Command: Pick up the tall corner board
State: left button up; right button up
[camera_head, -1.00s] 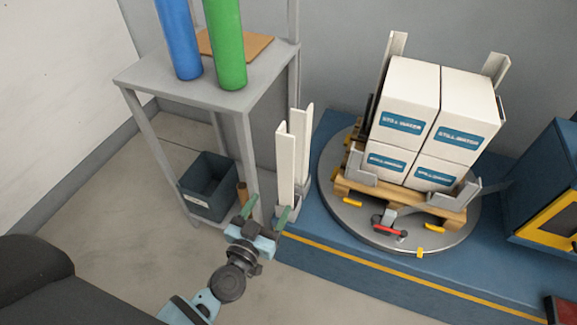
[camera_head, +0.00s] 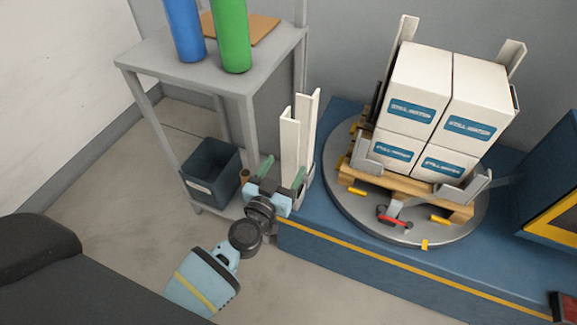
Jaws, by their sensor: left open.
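Two white upright corner boards stand side by side in a grey holder on the blue platform, left of the turntable. The taller board (camera_head: 312,118) is behind and to the right; the shorter-looking front board (camera_head: 290,145) is nearer. My left gripper (camera_head: 282,174) is open, its green-tipped fingers at the lower part of the front board, one on each side of it. I cannot tell whether the fingers touch the board. The holder's base is partly hidden behind the gripper. My right gripper is not in view.
A round grey turntable (camera_head: 350,207) carries a wooden pallet with white boxes (camera_head: 420,80) and corner boards at its corners. A grey shelf (camera_head: 170,62) with blue and green rolls (camera_head: 231,35) stands left. A dark bin (camera_head: 212,172) sits below. Floor in front is clear.

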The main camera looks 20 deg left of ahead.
pick_arm(q)
jog(key=shift+w, duration=1.05)
jog(key=c, duration=1.1)
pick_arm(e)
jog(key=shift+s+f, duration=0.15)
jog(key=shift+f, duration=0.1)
pick_arm(q)
jog(key=shift+r, duration=0.1)
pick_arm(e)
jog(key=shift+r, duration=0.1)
